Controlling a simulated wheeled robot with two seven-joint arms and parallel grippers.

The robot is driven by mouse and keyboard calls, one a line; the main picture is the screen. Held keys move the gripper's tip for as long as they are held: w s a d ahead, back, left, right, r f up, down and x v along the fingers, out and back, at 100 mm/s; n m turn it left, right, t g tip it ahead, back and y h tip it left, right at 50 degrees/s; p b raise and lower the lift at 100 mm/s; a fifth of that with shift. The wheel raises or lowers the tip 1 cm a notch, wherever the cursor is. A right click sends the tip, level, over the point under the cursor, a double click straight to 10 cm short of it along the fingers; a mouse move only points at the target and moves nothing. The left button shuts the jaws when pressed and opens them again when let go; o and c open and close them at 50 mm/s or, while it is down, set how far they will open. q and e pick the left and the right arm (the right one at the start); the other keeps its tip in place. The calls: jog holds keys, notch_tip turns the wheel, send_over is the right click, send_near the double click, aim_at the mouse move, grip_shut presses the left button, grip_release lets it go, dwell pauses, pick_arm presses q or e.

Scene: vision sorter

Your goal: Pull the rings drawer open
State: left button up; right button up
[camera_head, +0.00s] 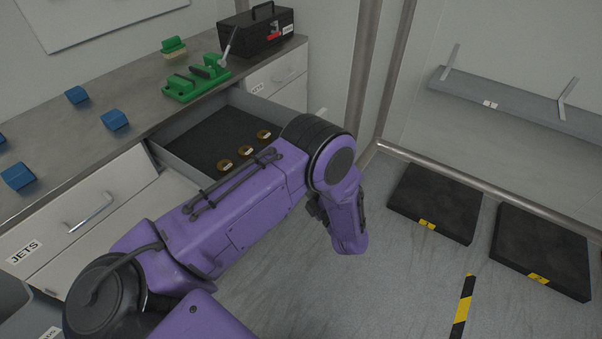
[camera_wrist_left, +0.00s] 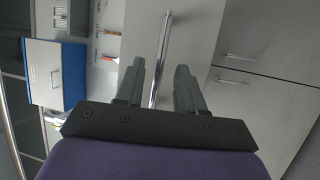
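In the head view a drawer (camera_head: 163,156) stands open below the worktop, with several brass rings (camera_head: 245,152) on its dark floor. My left arm crosses in front of it and hides its front and any label there. My left gripper (camera_wrist_left: 159,68) shows in the left wrist view with its two fingers spread apart. A silver bar handle (camera_wrist_left: 162,45) on a grey front runs between the fingers, with a gap on each side. The head view does not show the fingers. My right gripper is in neither view.
A shut drawer labelled JETS (camera_head: 118,192) is at the left. Another shut drawer (camera_head: 262,77) is at the right. Blue blocks (camera_head: 114,120), a green fixture (camera_head: 197,80) and a black toolbox (camera_head: 256,32) stand on the worktop. Black mats (camera_head: 436,200) lie on the floor at right.

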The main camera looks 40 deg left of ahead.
pick_arm(q)
jog(key=b+v, duration=0.1)
jog(key=v, duration=0.6)
jog(key=shift+d+f, duration=0.1)
